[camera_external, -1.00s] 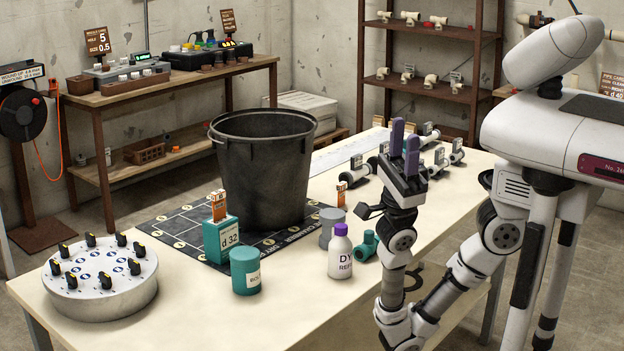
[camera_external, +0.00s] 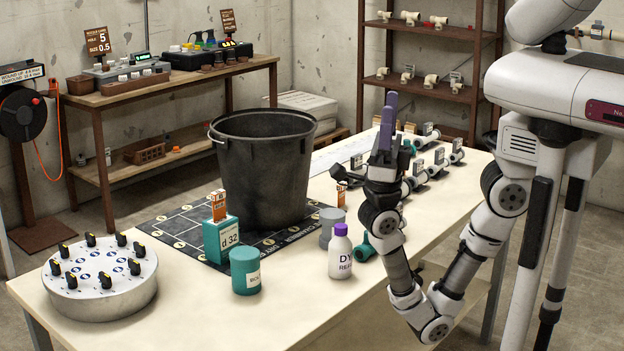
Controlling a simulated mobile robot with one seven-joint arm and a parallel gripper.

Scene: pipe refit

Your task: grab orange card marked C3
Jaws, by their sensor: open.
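Orange cards stand on the table. One orange card (camera_external: 219,205) stands on top of a teal box (camera_external: 221,240) marked d 32. A smaller orange card (camera_external: 341,192) stands behind the white bottle, near a grey pot. The print on both is too small to tell which is C3. My gripper (camera_external: 389,108) points up above the right part of the table, to the right of both cards and apart from them. It is open and empty; its purple fingers overlap edge-on in this view.
A teal can (camera_external: 245,271), a white bottle (camera_external: 340,252) and a round dial unit (camera_external: 98,280) stand in front. Pipe fittings (camera_external: 437,163) line the right back. The front table middle is clear.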

